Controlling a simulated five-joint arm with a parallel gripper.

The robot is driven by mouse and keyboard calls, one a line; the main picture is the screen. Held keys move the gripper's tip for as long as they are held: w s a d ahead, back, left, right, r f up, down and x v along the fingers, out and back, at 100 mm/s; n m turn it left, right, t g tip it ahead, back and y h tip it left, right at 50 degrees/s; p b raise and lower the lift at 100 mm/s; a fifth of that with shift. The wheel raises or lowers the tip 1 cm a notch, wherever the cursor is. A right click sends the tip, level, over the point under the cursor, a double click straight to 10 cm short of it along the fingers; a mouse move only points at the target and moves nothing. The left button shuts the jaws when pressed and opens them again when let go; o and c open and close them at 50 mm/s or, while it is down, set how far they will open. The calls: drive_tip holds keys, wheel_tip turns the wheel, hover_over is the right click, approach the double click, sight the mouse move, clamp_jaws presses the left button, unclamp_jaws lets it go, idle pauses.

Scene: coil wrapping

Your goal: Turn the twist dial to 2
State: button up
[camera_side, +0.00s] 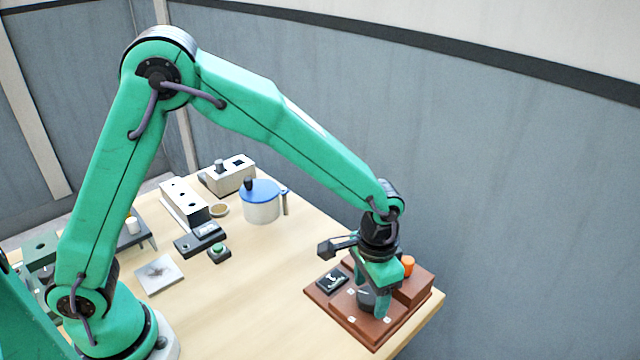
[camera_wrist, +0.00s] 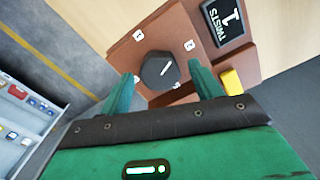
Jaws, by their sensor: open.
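The twist dial (camera_wrist: 159,72) is a dark, faceted knob on a brown base (camera_side: 345,325). A white line on its top points up and right in the wrist view, towards a small white label (camera_wrist: 189,45). Another white label (camera_wrist: 138,35) lies up and left of the dial; I cannot read the labels surely. A black display (camera_wrist: 226,20) on the base reads "TWISTS" with a 1. My gripper (camera_wrist: 161,74) is open, its green fingers on either side of the dial. I cannot tell whether they touch it. In the side view the dial (camera_side: 366,297) is partly hidden.
An orange cylinder (camera_side: 407,266) stands by the raised part of the base, near the table's right edge. The table (camera_side: 260,300) between is clear.

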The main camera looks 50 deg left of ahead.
drive_tip(key=shift+f, duration=0.1)
drive_tip(key=c, duration=1)
drive_tip(key=shift+o, duration=0.2)
drive_tip(key=shift+m, duration=2.4)
drive_tip(key=o, duration=1)
drive_tip(key=shift+c, duration=0.2)
